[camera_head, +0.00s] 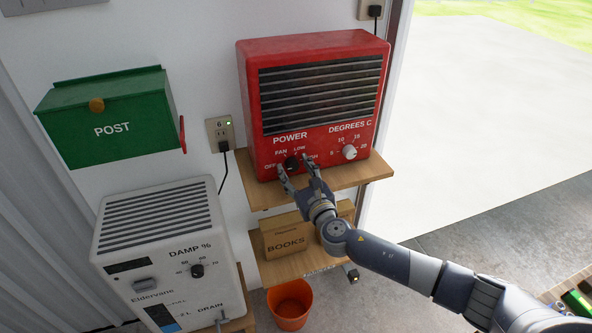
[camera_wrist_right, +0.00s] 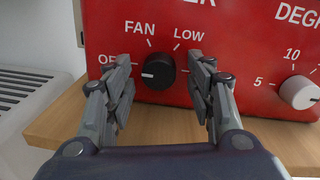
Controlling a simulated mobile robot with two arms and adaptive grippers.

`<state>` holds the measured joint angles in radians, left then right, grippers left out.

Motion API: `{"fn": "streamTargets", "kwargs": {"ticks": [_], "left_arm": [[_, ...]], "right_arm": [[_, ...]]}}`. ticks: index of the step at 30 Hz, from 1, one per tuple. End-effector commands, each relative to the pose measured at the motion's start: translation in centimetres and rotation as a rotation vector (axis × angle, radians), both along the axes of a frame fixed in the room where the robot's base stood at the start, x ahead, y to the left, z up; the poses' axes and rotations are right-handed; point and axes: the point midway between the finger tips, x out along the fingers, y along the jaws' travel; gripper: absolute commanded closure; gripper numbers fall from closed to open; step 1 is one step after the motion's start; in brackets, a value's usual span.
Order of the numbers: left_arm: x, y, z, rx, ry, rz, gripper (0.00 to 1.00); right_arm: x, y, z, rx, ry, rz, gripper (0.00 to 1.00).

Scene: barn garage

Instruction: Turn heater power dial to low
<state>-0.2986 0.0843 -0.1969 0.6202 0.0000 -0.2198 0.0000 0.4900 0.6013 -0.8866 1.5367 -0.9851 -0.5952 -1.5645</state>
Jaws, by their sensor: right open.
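The red heater (camera_head: 318,100) stands on a wooden shelf against the wall. Its black power dial (camera_head: 292,163) is low on the front, under the word POWER. In the right wrist view the dial (camera_wrist_right: 158,71) has a white mark pointing left, toward the OFF side. The labels FAN and LOW are above it; the right-hand label is hidden by a finger. My right gripper (camera_head: 299,176) is open, its fingers to the left and right of the dial with gaps showing. It also shows in the right wrist view (camera_wrist_right: 160,70). My left gripper is not in view.
A white temperature dial (camera_head: 349,152) is to the right on the heater. The wooden shelf (camera_head: 353,175) juts out below. A books box (camera_head: 285,235), an orange bucket (camera_head: 290,304), a white dehumidifier (camera_head: 160,240) and a green post box (camera_head: 108,113) are nearby.

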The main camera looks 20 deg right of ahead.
Motion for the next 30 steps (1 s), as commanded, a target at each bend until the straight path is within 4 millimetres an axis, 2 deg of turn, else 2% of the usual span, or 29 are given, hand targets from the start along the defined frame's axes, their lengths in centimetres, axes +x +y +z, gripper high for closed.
{"fn": "streamTargets", "kwargs": {"ticks": [7,12,13,23,30], "left_arm": [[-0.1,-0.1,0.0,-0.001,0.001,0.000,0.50],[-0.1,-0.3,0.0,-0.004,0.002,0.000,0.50],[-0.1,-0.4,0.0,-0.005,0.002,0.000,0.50],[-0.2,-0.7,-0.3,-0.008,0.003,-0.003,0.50],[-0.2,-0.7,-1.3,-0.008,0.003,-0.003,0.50]], "right_arm": [[0.0,0.0,0.0,0.000,-0.001,0.001,0.52],[0.0,0.0,0.0,0.000,-0.001,0.000,0.91],[0.0,0.0,0.0,0.000,0.000,0.000,0.95],[0.0,0.0,-0.1,0.024,0.000,0.000,0.95],[0.0,0.1,-0.2,0.141,0.003,0.001,0.95]]}}
